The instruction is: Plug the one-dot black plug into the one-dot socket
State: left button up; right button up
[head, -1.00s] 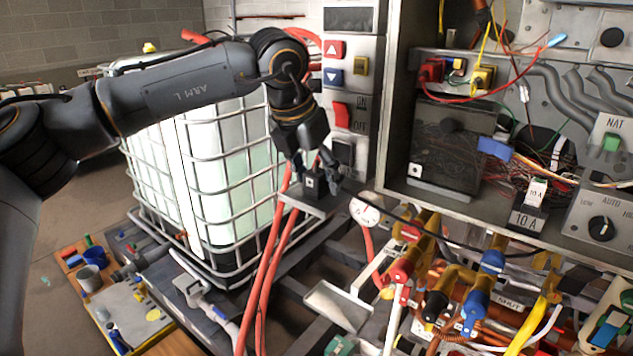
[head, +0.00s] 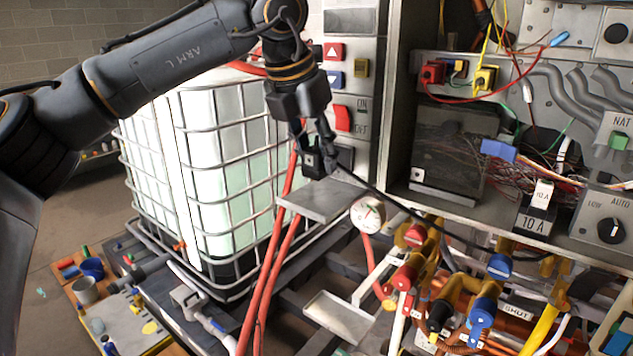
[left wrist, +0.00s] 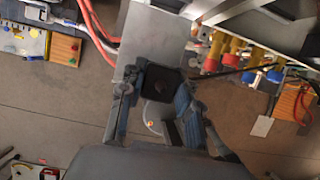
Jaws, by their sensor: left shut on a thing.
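My left gripper (head: 318,158) is shut on a black plug (head: 312,166) with a small white label on its side. The label's dots are too small to count. The plug is above the grey shelf plate (head: 318,202), just in front of the panel. In the left wrist view the plug (left wrist: 160,88) sits between both fingers (left wrist: 156,96). Its black cable (head: 390,199) runs off to the right. A dark socket-like opening (head: 346,156) is on the panel below the red switch, partly hidden by the gripper; its dots cannot be read. My right gripper is not in view.
A caged white tank (head: 215,150) stands behind and left of the shelf. Red hoses (head: 267,270) hang before it. A dark box (head: 447,150) with a white one-dot tag stands in the cabinet at right. Coloured valves (head: 440,290) crowd the lower right.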

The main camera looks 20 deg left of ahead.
pick_arm(q)
jog(key=s+d+r+b, duration=0.3)
jog(key=s+r, duration=0.4)
jog(key=s, duration=0.4)
jog(key=shift+s+d+r, duration=0.3)
jog(key=shift+d+r, duration=0.05)
jog(key=shift+d, duration=0.05)
jog(key=shift+f+b, duration=0.15)
jog(key=shift+b, duration=0.15)
